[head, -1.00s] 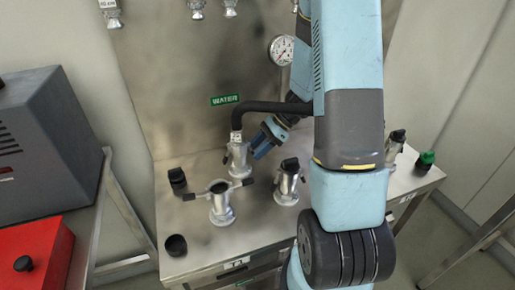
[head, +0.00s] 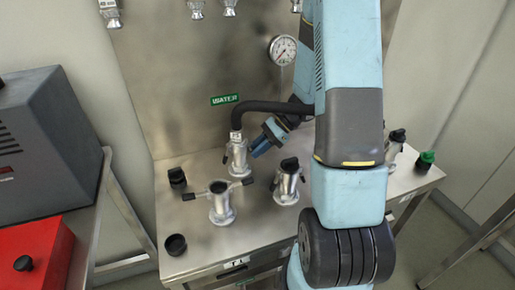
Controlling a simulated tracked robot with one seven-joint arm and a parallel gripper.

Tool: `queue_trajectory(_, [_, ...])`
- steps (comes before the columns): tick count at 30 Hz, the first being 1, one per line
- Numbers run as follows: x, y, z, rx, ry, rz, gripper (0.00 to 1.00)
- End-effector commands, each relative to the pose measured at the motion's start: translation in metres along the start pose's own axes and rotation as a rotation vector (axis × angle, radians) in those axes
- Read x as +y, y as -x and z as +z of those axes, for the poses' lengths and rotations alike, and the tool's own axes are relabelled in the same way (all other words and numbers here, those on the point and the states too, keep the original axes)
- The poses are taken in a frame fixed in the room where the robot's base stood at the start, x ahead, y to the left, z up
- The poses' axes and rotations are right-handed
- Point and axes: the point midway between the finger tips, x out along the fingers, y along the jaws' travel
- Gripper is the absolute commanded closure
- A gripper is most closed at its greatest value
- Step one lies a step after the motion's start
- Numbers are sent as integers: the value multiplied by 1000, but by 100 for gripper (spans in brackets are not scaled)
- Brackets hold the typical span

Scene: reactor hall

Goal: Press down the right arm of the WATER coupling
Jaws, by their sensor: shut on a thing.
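The WATER coupling (head: 237,158) is a silver upright fitting on the steel bench, below the green WATER label (head: 225,99). A black hose (head: 265,106) is seated on its top and bends away to the right. My gripper (head: 257,150) comes in from the right, low and tilted, close against the right side of this coupling. It is shut on the coupling's right arm, which its blue fingers hide. The left arm of this coupling is hard to make out.
Loose black caps (head: 175,245) lie at the left of the bench. A gauge (head: 283,50) is on the back panel. A red box (head: 35,260) is at far left.

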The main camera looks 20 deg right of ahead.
Motion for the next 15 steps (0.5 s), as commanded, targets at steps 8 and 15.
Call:
queue_trajectory(8, [0,-3,1,-38,2,1,100])
queue_trajectory(15, [0,-3,1,-37,2,1,64])
